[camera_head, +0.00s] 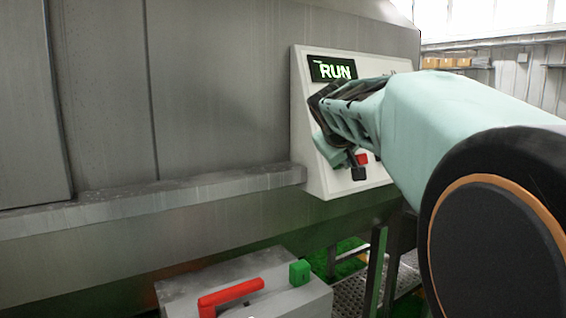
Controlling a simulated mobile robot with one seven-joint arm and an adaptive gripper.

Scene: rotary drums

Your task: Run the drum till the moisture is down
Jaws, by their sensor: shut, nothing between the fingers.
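The drum (100,90) is a large grey metal body filling the left and middle of the view. A white control panel (313,175) is mounted at its right end. The panel's dark display (333,69) reads "RUN" in green; I see no readable moisture figure. A red control (361,159) shows low on the panel, partly covered. My gripper (356,170) is shut and empty in front of the panel, with its dark tip beside the red control. I cannot tell whether it touches the panel. My gripper and arm hide much of the panel's middle and right.
A grey box (190,290) with a red handle (231,291) and a green block (299,272) stands below the drum. A grey ledge (150,199) runs along the drum's side. A metal grating (347,293) lies at lower right. Shelves with boxes (446,62) are far back.

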